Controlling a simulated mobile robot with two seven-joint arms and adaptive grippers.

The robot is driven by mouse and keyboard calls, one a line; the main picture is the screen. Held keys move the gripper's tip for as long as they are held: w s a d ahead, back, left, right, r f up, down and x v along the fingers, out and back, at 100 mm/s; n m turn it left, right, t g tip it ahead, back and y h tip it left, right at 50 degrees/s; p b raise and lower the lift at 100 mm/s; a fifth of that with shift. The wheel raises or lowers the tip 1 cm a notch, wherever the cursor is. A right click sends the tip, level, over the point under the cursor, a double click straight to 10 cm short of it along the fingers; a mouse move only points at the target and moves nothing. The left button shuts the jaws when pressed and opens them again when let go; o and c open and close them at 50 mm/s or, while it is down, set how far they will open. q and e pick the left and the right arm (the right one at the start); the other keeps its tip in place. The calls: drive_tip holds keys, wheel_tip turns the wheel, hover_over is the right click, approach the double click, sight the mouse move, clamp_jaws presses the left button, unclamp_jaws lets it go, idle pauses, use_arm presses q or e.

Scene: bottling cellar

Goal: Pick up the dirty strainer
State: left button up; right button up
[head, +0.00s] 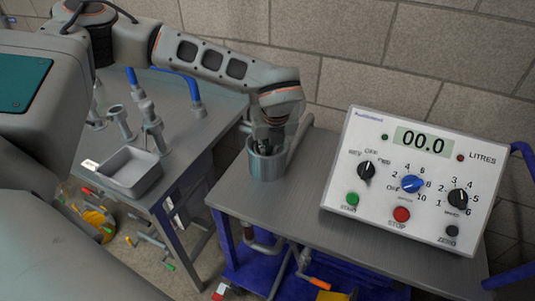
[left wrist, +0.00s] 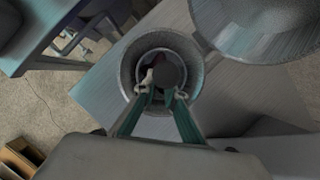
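A round metal pot (head: 267,163) stands on the right-hand metal bench, its top open. My left gripper (head: 268,143) points down into its mouth. In the left wrist view the two fingers (left wrist: 163,95) are inside the rim of the pot (left wrist: 127,72), with a gap between their tips. A dark round shape (left wrist: 170,72) shows in the gap, deeper in the pot. A small pale piece lies near the left fingertip. I cannot tell whether either is the dirty strainer. My right gripper is not in view.
A round grey lid (left wrist: 262,28) stands swung open beside the pot. A control box (head: 410,180) reading 00.0 litres fills the right of the bench (head: 290,212). A grey tray (head: 128,172) and upright fittings (head: 150,125) are on the left table. Loose parts lie on the floor.

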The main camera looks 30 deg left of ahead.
sight(268, 152)
use_arm(q)
drive_tip(key=shift+x, duration=1.5)
clamp_jaws()
drive_tip(key=shift+r, duration=0.1)
